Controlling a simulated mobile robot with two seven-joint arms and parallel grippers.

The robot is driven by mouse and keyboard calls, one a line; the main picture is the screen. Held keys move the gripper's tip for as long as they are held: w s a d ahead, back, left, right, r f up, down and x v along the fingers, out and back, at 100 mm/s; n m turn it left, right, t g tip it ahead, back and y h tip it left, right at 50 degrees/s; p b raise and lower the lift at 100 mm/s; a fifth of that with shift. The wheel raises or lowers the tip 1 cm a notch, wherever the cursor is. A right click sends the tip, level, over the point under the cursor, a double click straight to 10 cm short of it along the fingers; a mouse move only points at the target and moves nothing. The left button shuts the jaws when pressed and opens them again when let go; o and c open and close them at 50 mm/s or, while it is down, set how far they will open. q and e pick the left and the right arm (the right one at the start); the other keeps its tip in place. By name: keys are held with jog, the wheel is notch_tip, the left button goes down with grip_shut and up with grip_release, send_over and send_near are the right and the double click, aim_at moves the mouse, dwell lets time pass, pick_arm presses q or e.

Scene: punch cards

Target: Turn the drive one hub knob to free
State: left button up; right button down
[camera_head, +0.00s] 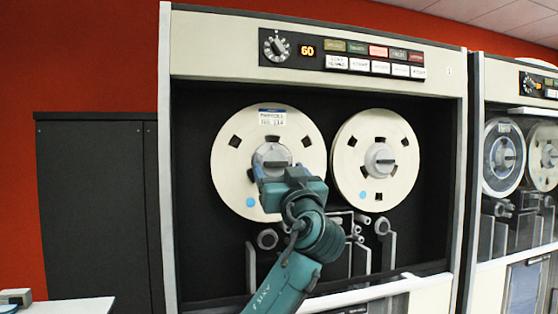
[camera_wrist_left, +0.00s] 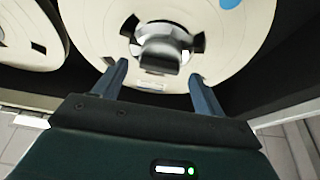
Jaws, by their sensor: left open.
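The near tape drive cabinet (camera_head: 318,28) holds two cream reels. The left reel (camera_head: 228,165) has a grey hub with a knob (camera_head: 270,155), partly covered by my gripper in the head view. In the left wrist view, this hub knob (camera_wrist_left: 161,47) is a grey bar across the hub. My left gripper (camera_wrist_left: 159,70) is open in front of that hub, its fingers to either side of the knob's lower part. Contact cannot be told. The left gripper also shows in the head view (camera_head: 264,180). The right gripper is not in view.
The right reel (camera_head: 347,160) has its own hub knob (camera_head: 380,160). A control panel (camera_head: 345,52) with a dial and lit display is above. Rollers (camera_head: 267,239) and guides sit below the reels. A second drive (camera_head: 510,75) stands at right, a dark cabinet (camera_head: 95,200) at left.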

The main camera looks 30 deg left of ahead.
pick_arm(q)
jog(key=shift+w+a+r, duration=0.3)
jog(key=shift+w+a, duration=0.1)
jog(key=shift+a, duration=0.1)
jog(key=shift+w, duration=0.1)
jog(key=shift+c, duration=0.3)
jog(key=c, duration=0.8)
jog(key=shift+c, duration=0.2)
jog(key=shift+f, duration=0.1)
